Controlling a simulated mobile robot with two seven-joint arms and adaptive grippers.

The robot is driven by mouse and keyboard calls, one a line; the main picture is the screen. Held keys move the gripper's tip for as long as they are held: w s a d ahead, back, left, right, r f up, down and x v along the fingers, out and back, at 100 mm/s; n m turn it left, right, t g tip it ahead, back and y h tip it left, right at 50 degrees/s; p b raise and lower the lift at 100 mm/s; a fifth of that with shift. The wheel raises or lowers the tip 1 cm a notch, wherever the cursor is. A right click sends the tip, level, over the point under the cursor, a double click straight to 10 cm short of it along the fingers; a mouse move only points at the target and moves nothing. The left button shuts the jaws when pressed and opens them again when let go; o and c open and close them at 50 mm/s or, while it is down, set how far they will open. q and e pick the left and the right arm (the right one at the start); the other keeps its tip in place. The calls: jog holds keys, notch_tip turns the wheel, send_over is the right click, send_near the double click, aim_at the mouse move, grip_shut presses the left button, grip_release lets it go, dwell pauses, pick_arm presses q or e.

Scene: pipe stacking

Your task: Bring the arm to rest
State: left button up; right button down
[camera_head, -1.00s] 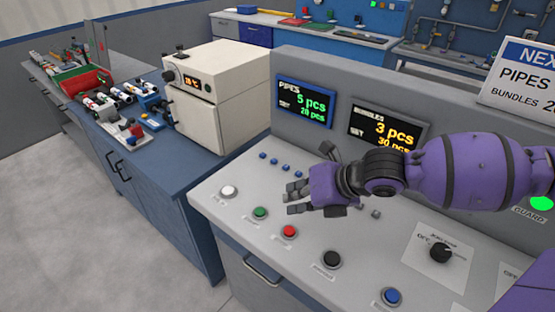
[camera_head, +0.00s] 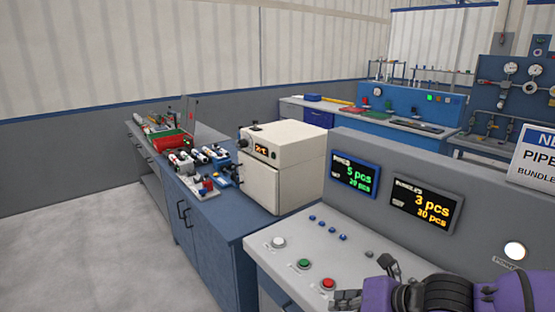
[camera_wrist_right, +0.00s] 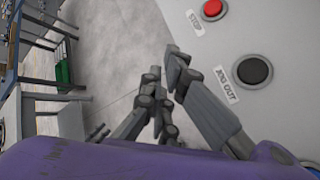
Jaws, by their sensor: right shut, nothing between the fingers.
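My right arm, purple with dark joints, comes in at the bottom right of the head view. My right gripper (camera_head: 346,300) is at the lower edge there, over the front part of the grey control panel (camera_head: 290,262), near the red button (camera_head: 328,284). In the right wrist view the grey fingers of the right gripper (camera_wrist_right: 163,75) are shut with nothing between them. They are beside a black button labelled JOG OUT (camera_wrist_right: 255,71) and a red STOP button (camera_wrist_right: 213,8). My left gripper is not in view.
Two displays read 5 pcs (camera_head: 355,176) and 3 pcs (camera_head: 426,205). A cream oven-like box (camera_head: 285,165) stands on a blue cabinet (camera_head: 215,235) with a red bin (camera_head: 170,142) and small parts beyond. Bare floor (camera_head: 80,240) lies at the left.

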jog(key=s+a+f+m+t+y, duration=0.1)
jog(key=s+a+f+m, duration=0.3)
jog(key=f+m, duration=0.35)
jog(key=s+a+f+m+t, duration=0.1)
jog(key=s+a+f+m, duration=0.2)
jog(key=f+m, duration=0.4)
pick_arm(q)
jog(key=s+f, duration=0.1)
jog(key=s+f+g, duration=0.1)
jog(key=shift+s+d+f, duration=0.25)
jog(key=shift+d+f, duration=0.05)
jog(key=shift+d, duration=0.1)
pick_arm(e)
jog(key=s+d+f+m+h, duration=0.3)
jog(key=s+d+f+m, duration=0.3)
jog(key=s+m, duration=0.4)
jog(key=s+d+f+m+h, duration=0.4)
jog(key=s+d+f+m, duration=0.3)
jog(key=s+f+m, duration=0.2)
jog(key=shift+s+d+m+h, duration=0.15)
jog(key=shift+s+m+h, duration=0.15)
jog(key=shift+s+m, duration=0.2)
